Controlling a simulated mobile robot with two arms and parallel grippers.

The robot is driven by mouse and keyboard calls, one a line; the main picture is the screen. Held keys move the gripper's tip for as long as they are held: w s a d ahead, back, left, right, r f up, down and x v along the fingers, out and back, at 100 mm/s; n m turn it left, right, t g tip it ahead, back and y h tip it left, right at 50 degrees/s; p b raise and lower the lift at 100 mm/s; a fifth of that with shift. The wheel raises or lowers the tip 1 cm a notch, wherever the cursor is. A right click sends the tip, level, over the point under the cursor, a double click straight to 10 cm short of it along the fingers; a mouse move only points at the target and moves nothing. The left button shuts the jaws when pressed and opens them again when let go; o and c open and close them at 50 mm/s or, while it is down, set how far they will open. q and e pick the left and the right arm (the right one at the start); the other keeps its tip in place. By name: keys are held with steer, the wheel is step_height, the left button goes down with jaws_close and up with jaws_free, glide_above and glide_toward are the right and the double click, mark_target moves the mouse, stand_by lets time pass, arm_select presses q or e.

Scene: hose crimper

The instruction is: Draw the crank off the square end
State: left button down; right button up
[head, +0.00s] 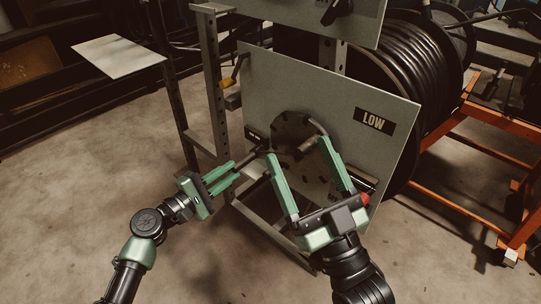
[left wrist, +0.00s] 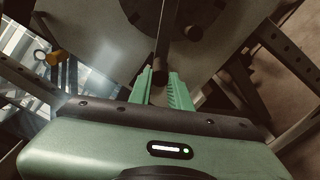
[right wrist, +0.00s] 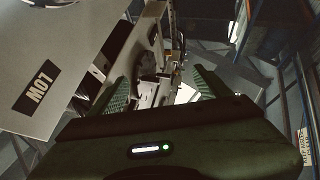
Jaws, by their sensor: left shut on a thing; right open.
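A dark crank bar (head: 254,157) reaches left from in front of the dark round disc (head: 297,122) on the pale upright panel. My left gripper is shut on it (head: 237,167). In the left wrist view the crank (left wrist: 166,42) rises from between the fingertips (left wrist: 160,76) toward the disc (left wrist: 190,18). My right gripper (head: 297,147) is open, its fingers spread in front of the disc, with a brownish cylinder (head: 308,145) showing between them. In the right wrist view (right wrist: 160,80) I cannot tell any contact. The square end is not clearly visible.
The panel (head: 375,95) bears a LOW label (head: 373,122) and stands on a metal frame (head: 212,80). A yellow-handled part (head: 229,83) is at its left. A hose reel (head: 420,60) on an orange stand (head: 460,190) is behind right.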

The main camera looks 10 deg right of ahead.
arm_select(q)
steer(key=shift+s+a+f, duration=0.35)
steer(key=shift+s+a, duration=0.1)
steer(key=shift+a, duration=0.3)
steer(key=shift+s+a+r, duration=0.2)
steer(key=shift+s+a, duration=0.05)
steer(key=shift+a, duration=0.1)
arm_select(e)
steer(key=shift+w+a+f+g, duration=0.15)
steer(key=shift+w+f+g, duration=0.15)
steer(key=shift+f, duration=0.2)
arm_select(q)
steer(key=shift+d, duration=0.1)
steer(key=c, duration=1.7)
jaws_free()
steer(key=shift+r, duration=0.1)
